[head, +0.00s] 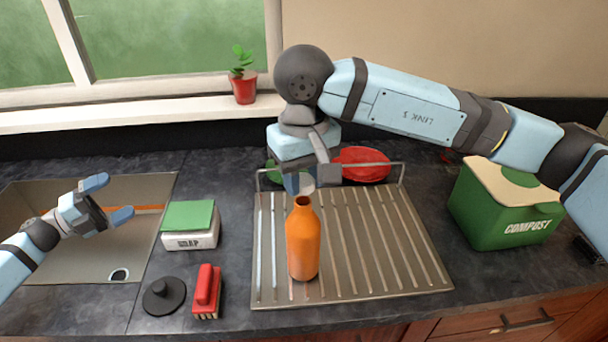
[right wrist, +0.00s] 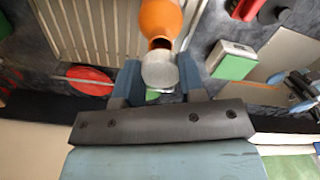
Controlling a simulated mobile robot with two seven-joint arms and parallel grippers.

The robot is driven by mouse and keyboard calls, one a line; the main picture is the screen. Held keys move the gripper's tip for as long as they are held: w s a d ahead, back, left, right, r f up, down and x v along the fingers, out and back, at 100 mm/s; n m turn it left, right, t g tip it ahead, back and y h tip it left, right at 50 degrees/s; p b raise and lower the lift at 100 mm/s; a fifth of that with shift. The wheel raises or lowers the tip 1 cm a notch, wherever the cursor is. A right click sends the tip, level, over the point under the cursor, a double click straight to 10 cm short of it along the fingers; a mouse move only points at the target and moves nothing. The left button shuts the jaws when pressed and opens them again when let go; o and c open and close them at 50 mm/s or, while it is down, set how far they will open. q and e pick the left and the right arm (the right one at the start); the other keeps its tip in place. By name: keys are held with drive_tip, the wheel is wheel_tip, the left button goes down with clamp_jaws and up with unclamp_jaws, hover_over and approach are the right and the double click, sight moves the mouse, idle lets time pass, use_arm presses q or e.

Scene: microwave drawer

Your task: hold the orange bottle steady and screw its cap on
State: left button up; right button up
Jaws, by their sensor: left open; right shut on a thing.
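The orange bottle (head: 303,245) stands upright on the metal drying rack, its dark open mouth showing. It also shows in the right wrist view (right wrist: 159,18). My right gripper (head: 303,184) is shut on a pale grey round cap (right wrist: 160,70), which lies between its blue fingers. In the head view the cap (head: 307,187) appears just above and behind the bottle mouth, and the mouth is uncovered. The exact gap between them is hard to tell. My left gripper (head: 110,199) is open and empty over the sink, well left of the bottle.
The ribbed rack (head: 390,270) has a wire rail at its back; a red bowl (head: 364,163) sits behind. Left of the rack are a soap box (head: 190,241), a red brush (head: 206,290) and a black lid (head: 164,298). A green compost bin (head: 490,215) stands right.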

sight(298, 257)
use_arm(q)
drive_tip(key=d+m+g, duration=0.1)
drive_tip(key=d+m, duration=0.3)
drive_tip(key=d, duration=0.1)
drive_tip(key=s+d+r+m+g+y, duration=0.1)
drive_tip(key=d+m+g, duration=0.1)
drive_tip(key=d+m, duration=0.3)
drive_tip(key=s+d+m+g+y, duration=0.1)
drive_tip(key=d+m+g, duration=0.1)
drive_tip(key=d+m, duration=0.3)
drive_tip(key=shift+s+d+r, duration=0.1)
drive_tip(key=shift+d+r, duration=0.1)
drive_tip(key=shift+d, duration=0.3)
drive_tip(key=shift+d+r, duration=0.2)
drive_tip(key=shift+d, duration=0.25)
drive_tip(key=s+d+f+m+g+y, duration=0.1)
drive_tip(key=s+d+m, duration=0.2)
drive_tip(key=d, duration=0.1)
drive_tip(key=s+d+f+m+g+y, duration=0.1)
drive_tip(key=s+d+f+m, duration=0.1)
drive_tip(key=d, duration=0.3)
drive_tip(key=s+d+f+m+g+y, duration=0.1)
drive_tip(key=s+d+f+m+g, duration=0.1)
drive_tip(key=s+d+m, duration=0.2)
drive_tip(key=shift+s+d+f+m, duration=0.1)
drive_tip(key=shift+s+d+m, duration=0.2)
drive_tip(key=shift+d, duration=0.1)
drive_tip(key=shift+x, duration=4.95)
drive_tip(key=shift+f, duration=0.1)
drive_tip(key=shift+c, duration=0.5)
